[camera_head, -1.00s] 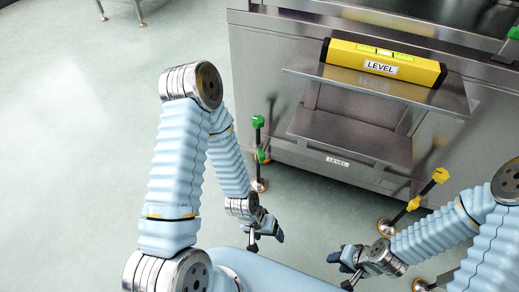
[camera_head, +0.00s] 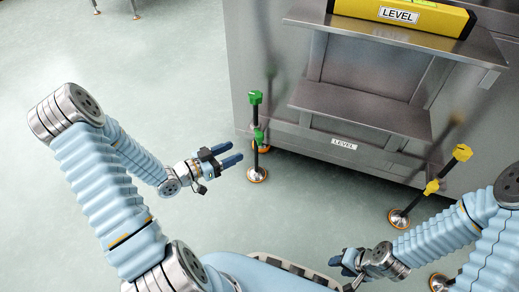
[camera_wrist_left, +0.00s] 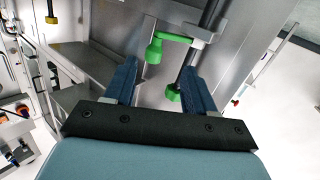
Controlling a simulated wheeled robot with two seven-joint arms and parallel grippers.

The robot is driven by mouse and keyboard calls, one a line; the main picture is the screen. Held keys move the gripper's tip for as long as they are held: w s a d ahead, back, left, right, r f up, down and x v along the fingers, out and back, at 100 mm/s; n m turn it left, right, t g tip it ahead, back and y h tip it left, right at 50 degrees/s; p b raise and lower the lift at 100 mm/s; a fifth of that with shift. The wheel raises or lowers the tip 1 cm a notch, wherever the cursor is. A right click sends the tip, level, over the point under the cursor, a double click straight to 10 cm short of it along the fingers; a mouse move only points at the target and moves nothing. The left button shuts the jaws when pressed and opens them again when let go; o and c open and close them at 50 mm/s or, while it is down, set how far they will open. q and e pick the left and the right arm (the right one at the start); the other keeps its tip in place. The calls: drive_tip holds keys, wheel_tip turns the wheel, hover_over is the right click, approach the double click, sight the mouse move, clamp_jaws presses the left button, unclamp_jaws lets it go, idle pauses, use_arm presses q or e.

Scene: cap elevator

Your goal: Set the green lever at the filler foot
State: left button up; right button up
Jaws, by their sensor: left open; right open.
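The green lever (camera_head: 256,97) is on a dark upright post at the left corner of the steel filler, with a second green part (camera_head: 258,136) lower down. The post stands on a round foot (camera_head: 257,174) on the floor. My left gripper (camera_head: 230,154) is open and empty, just left of the post and apart from it. In the left wrist view, the green lever (camera_wrist_left: 176,37) shows beyond the open fingers, with a green knob (camera_wrist_left: 153,52) between them and another green part (camera_wrist_left: 173,92) near the right finger. My right gripper (camera_head: 345,260) is open, low in front of the filler.
A yellow level (camera_head: 398,15) marked LEVEL lies on the filler's upper shelf (camera_head: 390,42). A post with yellow parts (camera_head: 432,187) leans at the filler's right side. A lower shelf (camera_head: 360,108) juts out.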

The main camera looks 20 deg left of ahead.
sight(256, 139)
use_arm(q)
drive_tip(key=shift+m+h, duration=0.7)
drive_tip(key=shift+m, duration=0.2)
drive_tip(key=x, duration=0.3)
drive_tip(key=r+b+x, duration=0.1)
drive_tip(key=x, duration=0.3)
drive_tip(key=b+x, duration=0.1)
drive_tip(key=x, duration=0.3)
drive_tip(key=shift+w+a+r, duration=0.1)
drive_tip(key=shift+r, duration=0.1)
use_arm(e)
wheel_tip(256, 139, down, 3)
drive_tip(key=shift+f, duration=0.1)
use_arm(q)
clamp_jaws()
